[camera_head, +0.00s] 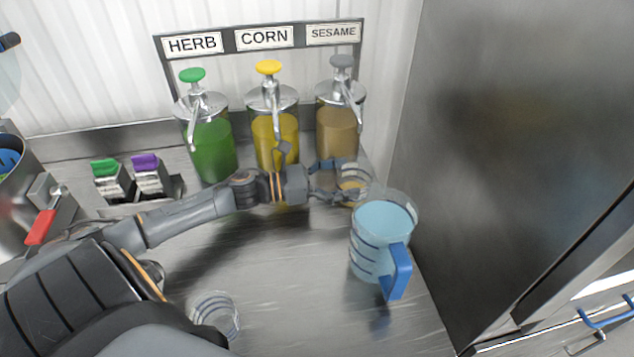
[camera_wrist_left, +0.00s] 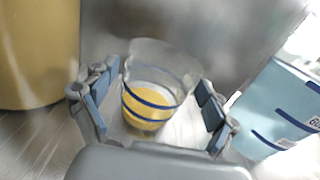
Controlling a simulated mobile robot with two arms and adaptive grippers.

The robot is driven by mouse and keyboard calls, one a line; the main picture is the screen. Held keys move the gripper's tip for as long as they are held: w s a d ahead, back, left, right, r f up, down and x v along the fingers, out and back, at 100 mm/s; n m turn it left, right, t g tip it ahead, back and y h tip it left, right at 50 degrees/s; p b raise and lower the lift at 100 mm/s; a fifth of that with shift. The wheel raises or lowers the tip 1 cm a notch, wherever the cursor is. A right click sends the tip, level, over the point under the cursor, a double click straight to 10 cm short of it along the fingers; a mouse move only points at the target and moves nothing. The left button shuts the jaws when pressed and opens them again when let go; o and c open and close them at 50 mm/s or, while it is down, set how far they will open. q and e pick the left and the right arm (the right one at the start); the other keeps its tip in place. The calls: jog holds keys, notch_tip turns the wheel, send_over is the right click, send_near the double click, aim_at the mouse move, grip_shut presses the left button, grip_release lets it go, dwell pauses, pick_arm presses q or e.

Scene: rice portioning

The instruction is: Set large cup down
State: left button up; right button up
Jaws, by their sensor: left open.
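A clear cup with blue bands and yellow contents (camera_head: 354,186) is at my left gripper, in front of the sesame dispenser; it also shows in the left wrist view (camera_wrist_left: 152,104). My left gripper (camera_head: 340,180) is open, with one finger on each side of this cup and gaps visible between fingers and cup in the wrist view. The cup looks upright; its base is partly hidden in the head view. A second clear banded cup (camera_head: 215,314), seemingly empty, stands at the front of the counter. Which one is the large cup I cannot tell. My right gripper is not in view.
A light-blue jug with a blue handle (camera_head: 380,240) stands close right of the gripper. Behind are the herb (camera_head: 210,150), corn (camera_head: 277,143) and sesame (camera_head: 337,130) dispensers. A steel wall (camera_head: 480,130) bounds the right. The front middle of the counter (camera_head: 290,300) is clear.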

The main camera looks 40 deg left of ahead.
pick_arm(q)
jog(key=v, duration=0.7)
jog(key=shift+s+a+b, duration=0.15)
jog(key=shift+b, duration=0.25)
